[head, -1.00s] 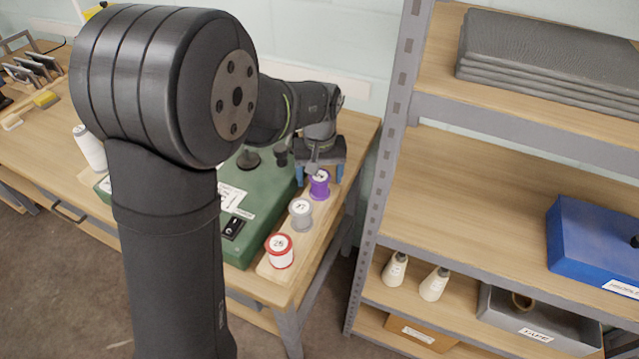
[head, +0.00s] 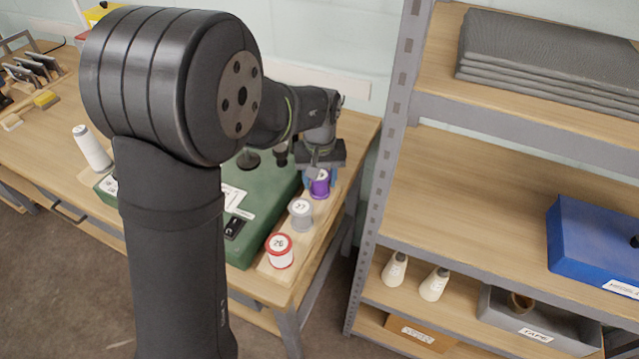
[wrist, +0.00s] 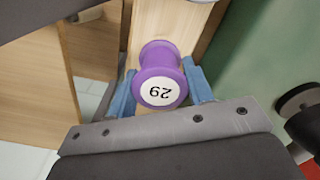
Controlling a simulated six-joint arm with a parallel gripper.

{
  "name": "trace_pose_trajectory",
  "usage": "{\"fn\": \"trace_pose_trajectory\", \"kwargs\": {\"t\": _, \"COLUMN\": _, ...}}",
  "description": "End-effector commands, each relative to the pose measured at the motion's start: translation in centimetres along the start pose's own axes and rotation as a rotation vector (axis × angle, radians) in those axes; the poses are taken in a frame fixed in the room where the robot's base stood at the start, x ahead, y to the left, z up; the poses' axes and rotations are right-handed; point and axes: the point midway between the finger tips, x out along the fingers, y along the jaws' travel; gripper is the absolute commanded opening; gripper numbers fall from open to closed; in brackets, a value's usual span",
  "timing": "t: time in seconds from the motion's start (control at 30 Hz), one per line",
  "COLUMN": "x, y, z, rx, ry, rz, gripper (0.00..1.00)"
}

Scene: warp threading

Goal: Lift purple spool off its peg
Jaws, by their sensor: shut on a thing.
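The purple spool (head: 319,184) is at the far end of the row on the wooden peg board (head: 268,270). In the wrist view the purple spool (wrist: 160,75) shows a white top label reading 29. My gripper (head: 318,172) is above and around it, with blue fingers on both sides. In the wrist view my gripper (wrist: 160,88) is shut on the spool. The spool's underside and the peg are hidden, so I cannot tell whether it sits clear of the board.
A grey spool (head: 301,213) and a red-rimmed spool (head: 280,251) stand nearer on the same board. A green machine (head: 262,205) is close on the left. The metal shelf post (head: 385,150) stands to the right. A white cone (head: 91,149) stands on the left of the table.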

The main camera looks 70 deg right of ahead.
Motion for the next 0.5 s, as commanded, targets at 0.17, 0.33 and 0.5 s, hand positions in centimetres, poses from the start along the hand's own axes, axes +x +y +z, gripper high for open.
{"fn": "trace_pose_trajectory", "kwargs": {"t": 0.17, "x": -1.4, "y": 0.0, "z": 0.0, "rx": 0.0, "ry": 0.002, "rz": 0.001, "gripper": 0.3}}
{"fn": "trace_pose_trajectory", "kwargs": {"t": 0.33, "x": -2.5, "y": 0.0, "z": 0.0, "rx": 0.0, "ry": 0.001, "rz": 0.0, "gripper": 0.3}}
{"fn": "trace_pose_trajectory", "kwargs": {"t": 0.5, "x": -3.8, "y": 0.0, "z": 0.0, "rx": 0.0, "ry": 0.002, "rz": 0.001, "gripper": 0.3}}
